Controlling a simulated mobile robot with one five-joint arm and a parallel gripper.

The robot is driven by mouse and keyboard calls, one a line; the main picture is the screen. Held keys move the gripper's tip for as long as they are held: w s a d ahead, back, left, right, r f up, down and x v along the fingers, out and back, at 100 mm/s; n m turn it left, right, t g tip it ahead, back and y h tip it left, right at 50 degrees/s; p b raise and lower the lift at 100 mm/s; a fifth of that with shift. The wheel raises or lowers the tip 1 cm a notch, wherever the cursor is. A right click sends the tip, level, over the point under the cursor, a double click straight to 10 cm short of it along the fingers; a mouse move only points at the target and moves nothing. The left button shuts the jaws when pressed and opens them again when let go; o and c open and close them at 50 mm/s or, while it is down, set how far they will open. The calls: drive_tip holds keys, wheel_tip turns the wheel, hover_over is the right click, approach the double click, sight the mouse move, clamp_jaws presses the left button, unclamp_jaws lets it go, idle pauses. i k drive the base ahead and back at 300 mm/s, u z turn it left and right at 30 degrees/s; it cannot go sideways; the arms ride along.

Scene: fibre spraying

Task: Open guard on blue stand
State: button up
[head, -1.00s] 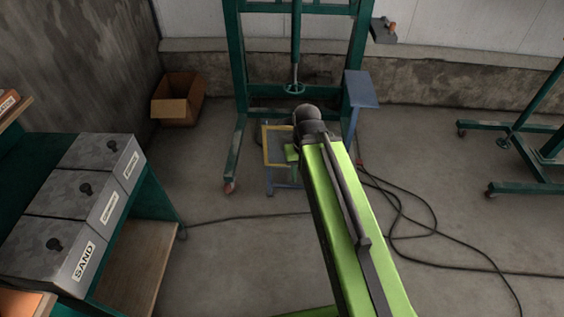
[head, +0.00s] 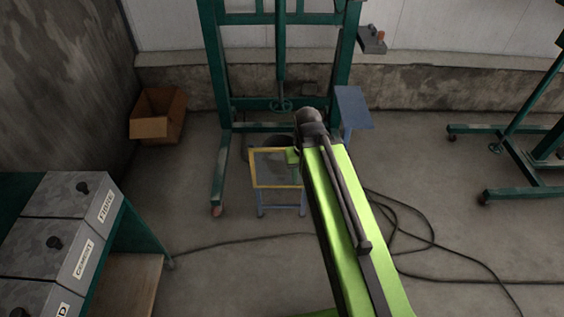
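A yellow-framed see-through panel, which looks like the guard (head: 252,168), sits on a low stand with blue legs (head: 261,203) in front of the green frame. Its upper right part is hidden behind my arm. My arm reaches forward and ends in a dark joint at the guard's right side. A small bright green part of my arm shows at the panel's upper right; I cannot tell whether it touches the guard. My gripper's fingers are hidden behind the arm.
A blue-topped stool (head: 352,107) is right of my arm. Black cable (head: 425,225) lies on the floor at right. Labelled grey bins (head: 65,205) stand left, a cardboard box (head: 158,115) at the back left.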

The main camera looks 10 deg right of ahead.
sight(251, 150)
drive_tip(key=i, duration=0.45)
drive_tip(key=u, duration=1.15)
drive_tip(key=k, duration=0.5)
drive_tip(key=z, duration=0.25)
drive_tip(key=i, duration=0.5)
drive_tip(key=u, duration=0.15)
